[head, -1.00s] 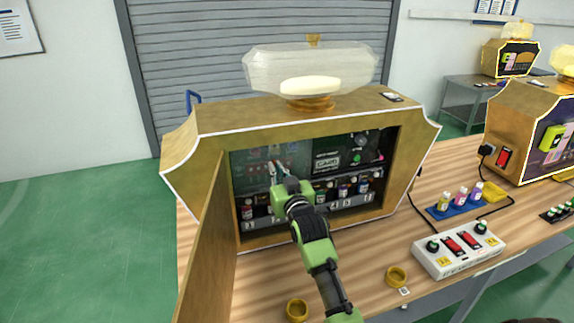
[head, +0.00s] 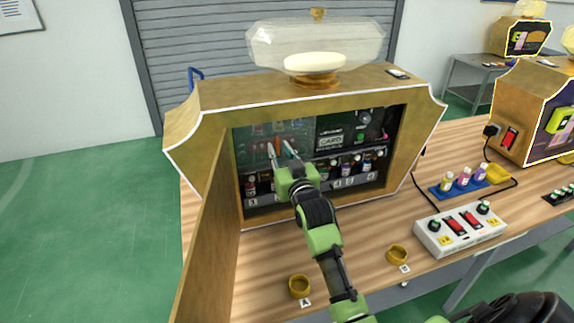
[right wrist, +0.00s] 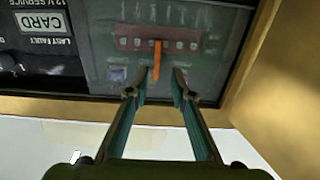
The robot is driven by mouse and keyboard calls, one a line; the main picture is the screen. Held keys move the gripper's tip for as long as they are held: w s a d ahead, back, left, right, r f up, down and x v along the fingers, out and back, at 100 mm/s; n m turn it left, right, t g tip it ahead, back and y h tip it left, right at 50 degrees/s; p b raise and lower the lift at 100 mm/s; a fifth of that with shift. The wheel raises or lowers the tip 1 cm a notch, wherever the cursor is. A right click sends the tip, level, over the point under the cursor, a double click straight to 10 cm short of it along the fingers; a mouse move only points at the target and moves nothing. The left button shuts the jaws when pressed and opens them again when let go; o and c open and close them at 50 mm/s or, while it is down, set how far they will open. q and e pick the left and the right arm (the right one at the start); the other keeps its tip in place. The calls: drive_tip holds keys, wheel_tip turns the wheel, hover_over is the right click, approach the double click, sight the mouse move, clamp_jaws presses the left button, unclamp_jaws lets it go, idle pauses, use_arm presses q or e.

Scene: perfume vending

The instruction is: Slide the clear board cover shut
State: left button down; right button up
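The clear board cover (head: 250,141) is a greenish see-through panel over the left part of the circuit board inside the gold cabinet. The cover also fills the upper middle of the right wrist view (right wrist: 205,75). An upright orange bar (right wrist: 157,58), perhaps its handle, stands in front of it. My right gripper (right wrist: 165,73) has its fingers apart, with the bar between the tips, nearer the left finger; contact cannot be told. In the head view the right gripper (head: 283,152) reaches into the cabinet. My left gripper is not in view.
The open cabinet door (head: 210,240) stands to the left of my arm. Small bottles (head: 356,163) line the shelf below the board.

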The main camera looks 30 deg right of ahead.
drive_tip(key=v, duration=0.9)
drive_tip(key=shift+s+a, duration=0.2)
drive_tip(key=shift+s, duration=0.15)
